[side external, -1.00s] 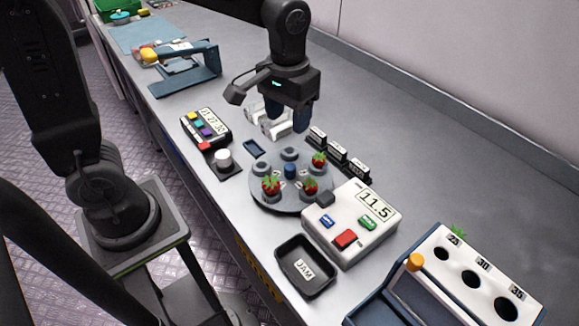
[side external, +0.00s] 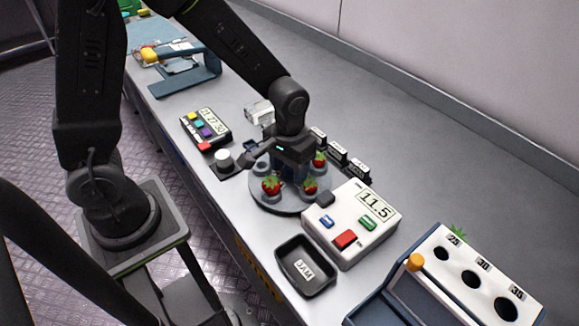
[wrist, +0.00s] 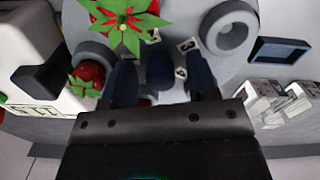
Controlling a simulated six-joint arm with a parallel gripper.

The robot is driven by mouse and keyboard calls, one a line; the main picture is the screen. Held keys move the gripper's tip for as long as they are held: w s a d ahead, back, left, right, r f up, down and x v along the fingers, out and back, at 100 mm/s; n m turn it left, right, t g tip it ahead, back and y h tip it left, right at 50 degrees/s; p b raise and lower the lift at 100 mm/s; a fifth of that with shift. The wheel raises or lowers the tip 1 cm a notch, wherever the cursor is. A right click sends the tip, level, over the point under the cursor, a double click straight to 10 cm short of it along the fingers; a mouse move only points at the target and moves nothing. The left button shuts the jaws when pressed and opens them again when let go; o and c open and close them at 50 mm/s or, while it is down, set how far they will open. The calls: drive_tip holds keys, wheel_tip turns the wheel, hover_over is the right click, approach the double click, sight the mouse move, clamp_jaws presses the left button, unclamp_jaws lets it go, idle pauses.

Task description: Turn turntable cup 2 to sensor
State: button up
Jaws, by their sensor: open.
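The round grey turntable (side external: 262,204) carries a ring of cups. Red strawberries (side external: 271,185) sit in several of them, and one empty cup (wrist: 229,28) shows in the wrist view. My gripper (side external: 288,176) is down over the turntable's middle. In the wrist view my gripper (wrist: 160,66) is open, with its dark fingers on either side of the blue centre knob (wrist: 160,72); contact cannot be told. Small number labels (wrist: 187,45) lie beside the cups, but which is cup 2 is unclear. The white sensor box (side external: 345,240) reads 11.5, its dark head (side external: 325,198) at the turntable's edge.
A black JAM tray (side external: 305,266) stands in front of the sensor box. A keypad (side external: 206,128) and a white button (side external: 223,156) are at the left. Black labelled blocks (side external: 337,153) stand behind the turntable. A sorting rack (side external: 450,270) is at right.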

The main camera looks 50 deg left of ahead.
drive_tip(key=shift+f, duration=0.1)
drive_tip(key=shift+c, duration=0.4)
clamp_jaws()
